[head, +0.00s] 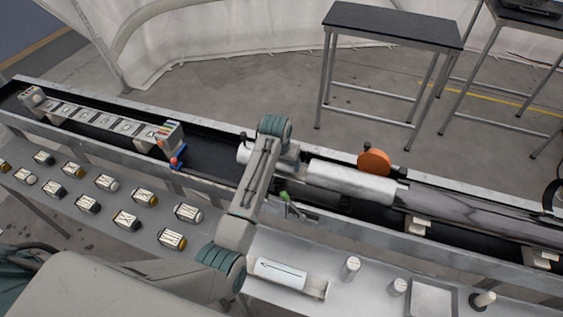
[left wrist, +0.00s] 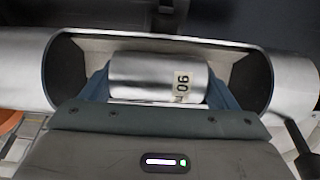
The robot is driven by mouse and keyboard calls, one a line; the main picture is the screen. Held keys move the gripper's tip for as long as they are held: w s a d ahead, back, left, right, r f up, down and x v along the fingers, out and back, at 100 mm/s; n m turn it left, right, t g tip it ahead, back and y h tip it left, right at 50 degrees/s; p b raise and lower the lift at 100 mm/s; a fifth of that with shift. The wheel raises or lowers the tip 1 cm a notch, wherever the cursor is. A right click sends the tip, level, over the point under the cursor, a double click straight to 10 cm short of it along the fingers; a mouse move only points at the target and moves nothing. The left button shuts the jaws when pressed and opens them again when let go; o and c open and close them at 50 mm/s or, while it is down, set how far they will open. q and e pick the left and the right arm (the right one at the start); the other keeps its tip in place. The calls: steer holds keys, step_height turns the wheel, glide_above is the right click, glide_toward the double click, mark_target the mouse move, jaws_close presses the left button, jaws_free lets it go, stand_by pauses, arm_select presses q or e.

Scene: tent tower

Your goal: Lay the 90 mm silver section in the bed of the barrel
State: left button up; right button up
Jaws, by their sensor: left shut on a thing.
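The silver section (left wrist: 150,72), with a label that reads 90 upside down, lies crosswise in the left wrist view. My left gripper (left wrist: 160,88) is shut on it, with a blue-grey finger at each end. The section is over or within the open bed of the silver barrel (left wrist: 20,72), lined up with its length. I cannot tell whether it touches the bed floor. In the head view the barrel (head: 350,182) lies along the trough, and my left gripper (head: 285,155) is at its cutout, mostly hidden by my arm. My right gripper is not in view.
A rack (head: 100,118) stands in the trough's left part. An orange knob (head: 374,161) is behind the barrel. A black-topped table (head: 390,25) stands beyond the trough.

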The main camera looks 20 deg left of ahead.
arm_select(q)
steer(key=shift+f, duration=0.25)
steer(key=o, duration=1.3)
steer(key=shift+c, duration=0.2)
steer(key=shift+s+r, duration=0.1)
steer(key=shift+r, duration=0.3)
steer(key=b+v, duration=0.3)
steer(key=v, duration=0.7)
steer(key=shift+s, duration=0.1)
